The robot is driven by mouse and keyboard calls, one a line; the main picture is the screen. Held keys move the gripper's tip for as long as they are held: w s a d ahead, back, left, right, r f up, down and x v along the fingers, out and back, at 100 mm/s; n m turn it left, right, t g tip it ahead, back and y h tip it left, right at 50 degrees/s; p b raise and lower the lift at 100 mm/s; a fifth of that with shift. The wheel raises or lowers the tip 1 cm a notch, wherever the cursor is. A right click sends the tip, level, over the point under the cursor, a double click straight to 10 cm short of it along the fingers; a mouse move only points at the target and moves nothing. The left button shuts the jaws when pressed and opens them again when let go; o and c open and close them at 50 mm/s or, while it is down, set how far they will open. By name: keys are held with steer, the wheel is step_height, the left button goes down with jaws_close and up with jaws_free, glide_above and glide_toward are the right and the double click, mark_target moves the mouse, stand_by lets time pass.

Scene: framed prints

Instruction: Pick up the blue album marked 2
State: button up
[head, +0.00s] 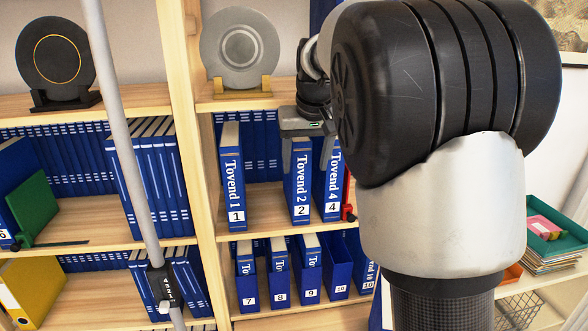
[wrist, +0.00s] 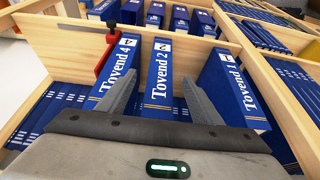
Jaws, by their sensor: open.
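The blue album marked 2 (head: 299,186) stands upright on the middle shelf, its spine reading "Tovend 2". It also shows in the wrist view (wrist: 160,82), upside down, between my fingers. My gripper (head: 308,150) is open at the front of this album, partly hidden by my arm in the head view. In the wrist view, one finger of my gripper (wrist: 163,78) is on the album 4 side and the other on the album 1 side. I cannot tell whether either finger touches the album.
Album 4 (head: 331,190) stands close on the right, with a red bookend (head: 348,212) beyond it. Album 1 (head: 233,180) stands to the left, across a gap. Numbered albums fill the shelf below. A grey plate (head: 241,45) stands on the shelf above.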

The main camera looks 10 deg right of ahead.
mark_target(302, 171)
steer(key=x, duration=0.2)
steer(key=w+p+x, duration=0.1)
steer(key=x, duration=0.2)
steer(key=shift+w+a, duration=0.1)
steer(key=shift+w, duration=0.1)
steer(key=shift+w+f, duration=0.15)
steer(key=shift+f, duration=0.3)
jaws_close()
steer(key=shift+w+r, duration=0.1)
steer(key=shift+r, duration=0.05)
